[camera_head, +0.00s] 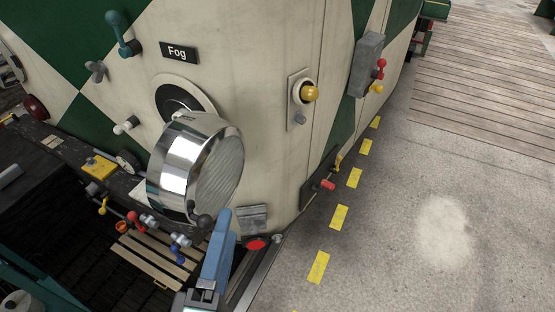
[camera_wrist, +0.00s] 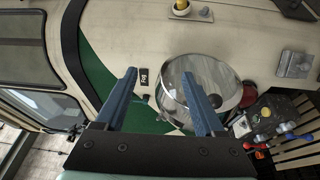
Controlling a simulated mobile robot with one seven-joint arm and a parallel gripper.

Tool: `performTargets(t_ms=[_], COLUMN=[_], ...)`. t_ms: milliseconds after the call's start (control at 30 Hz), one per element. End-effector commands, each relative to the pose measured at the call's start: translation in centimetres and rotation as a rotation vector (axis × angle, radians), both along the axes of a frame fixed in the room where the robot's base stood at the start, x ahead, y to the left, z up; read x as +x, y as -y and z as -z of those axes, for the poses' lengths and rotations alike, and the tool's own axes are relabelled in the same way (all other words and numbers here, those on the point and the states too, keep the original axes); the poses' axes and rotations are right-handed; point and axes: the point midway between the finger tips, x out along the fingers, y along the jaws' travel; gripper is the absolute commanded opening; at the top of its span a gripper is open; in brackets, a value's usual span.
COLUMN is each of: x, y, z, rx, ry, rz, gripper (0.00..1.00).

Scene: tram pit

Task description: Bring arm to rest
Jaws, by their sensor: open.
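My gripper (camera_head: 222,215) shows at the bottom middle of the head view, with blue fingers in front of the tram's nose and beside the chrome fog lamp (camera_head: 180,165). A dark knob (camera_head: 203,221) sits at the lamp's lower rim.
Coloured valves and a wooden pallet (camera_head: 150,260) lie below, by the dark pit. The concrete floor (camera_head: 400,240) at right is clear.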

Motion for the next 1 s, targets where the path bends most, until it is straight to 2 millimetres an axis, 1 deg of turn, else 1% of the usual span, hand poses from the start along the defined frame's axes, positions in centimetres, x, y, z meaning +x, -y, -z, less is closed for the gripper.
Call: performTargets(t_ms=[33, 67, 100, 167, 200, 267, 300, 367, 400, 467, 500, 567, 600, 700, 800, 900, 1000], x=[1.7, 2.6, 3.6, 5.0, 5.8, 6.7, 7.1, 7.4, 7.3, 6.9, 6.3, 5.2, 4.4, 2.5, 1.1, 0.5, 0.4], y=[0.5, 0.7, 1.0, 1.5, 1.9, 2.7, 3.2, 4.0, 4.6, 5.4, 5.9, 6.5, 6.8, 7.3, 7.5, 7.5, 7.5], z=[-2.5, -3.9, -5.8, -8.8, -11.0, -14.4, -16.9, -20.7, -23.4, -27.3, -29.8, -33.2, -35.2, -39.1, -41.2, -42.1, -42.2], rx=[0.141, 0.225, 0.334, 0.492, 0.592, 0.736, 0.827, 0.953, 1.030, 1.133, 1.191, 1.263, 1.299, 1.362, 1.391, 1.404, 1.406], ry=[0.043, 0.066, 0.097, 0.150, 0.191, 0.254, 0.298, 0.368, 0.415, 0.482, 0.524, 0.578, 0.608, 0.660, 0.682, 0.689, 0.690], rz=[0.014, 0.013, 0.008, -0.011, -0.030, -0.068, -0.102, -0.164, -0.214, -0.297, -0.357, -0.449, -0.507, -0.633, -0.714, -0.750, -0.756], gripper=[0.71, 0.71, 0.71, 0.71, 0.71, 0.71, 0.71, 0.71, 0.71, 0.71, 0.71, 0.71, 0.71, 0.71, 0.71, 0.71, 0.71])
